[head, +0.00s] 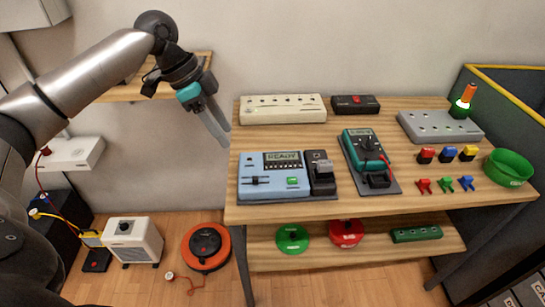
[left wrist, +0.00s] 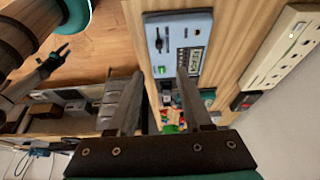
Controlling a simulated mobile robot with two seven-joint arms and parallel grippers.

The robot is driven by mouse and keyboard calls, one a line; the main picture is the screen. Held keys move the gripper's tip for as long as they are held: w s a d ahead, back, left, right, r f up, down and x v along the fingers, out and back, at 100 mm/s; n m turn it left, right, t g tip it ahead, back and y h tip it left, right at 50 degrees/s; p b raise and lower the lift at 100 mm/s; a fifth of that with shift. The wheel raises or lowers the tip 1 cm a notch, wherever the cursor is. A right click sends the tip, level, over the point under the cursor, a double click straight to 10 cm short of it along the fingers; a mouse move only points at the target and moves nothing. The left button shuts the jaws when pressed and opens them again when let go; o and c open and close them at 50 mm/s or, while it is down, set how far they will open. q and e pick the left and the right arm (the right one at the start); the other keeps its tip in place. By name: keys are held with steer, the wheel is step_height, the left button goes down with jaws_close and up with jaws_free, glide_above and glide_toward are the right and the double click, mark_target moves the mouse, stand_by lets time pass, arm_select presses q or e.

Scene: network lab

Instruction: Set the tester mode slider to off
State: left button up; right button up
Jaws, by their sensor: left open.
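A light blue tester (head: 247,192) lies on the wooden table, near its left front corner. Its display reads READY. A black slider (head: 256,180) with a horizontal track sits below the display, its knob near mid-track; the mode labels are too small to read. A green button is beside it. In the left wrist view the tester (left wrist: 200,22) shows beyond the fingers, with its slider (left wrist: 158,42) on the left part. My left gripper (head: 221,128) is open and empty, up and left of the tester, apart from it. My right gripper is not in view.
A black unit (head: 321,174) adjoins the tester's right side. A teal meter (head: 362,148) stands further right, and a beige power strip (head: 283,110) lies behind. A lower shelf (head: 350,252) holds reels. The space above the tester is clear.

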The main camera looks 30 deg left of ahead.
arm_select(q)
steer(key=b, duration=0.3)
glide_toward(255, 178)
steer(key=shift+x, duration=0.85)
steer(key=b+x, duration=0.1)
steer(key=x, duration=0.3)
steer(key=shift+w+f+b, duration=0.15)
steer(key=shift+f+b, duration=0.15)
steer(key=shift+f, duration=0.05)
steer(key=shift+b+x, duration=0.35)
steer(key=shift+x, duration=0.7)
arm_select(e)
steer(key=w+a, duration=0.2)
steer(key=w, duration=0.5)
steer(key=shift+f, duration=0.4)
arm_select(q)
jaws_close()
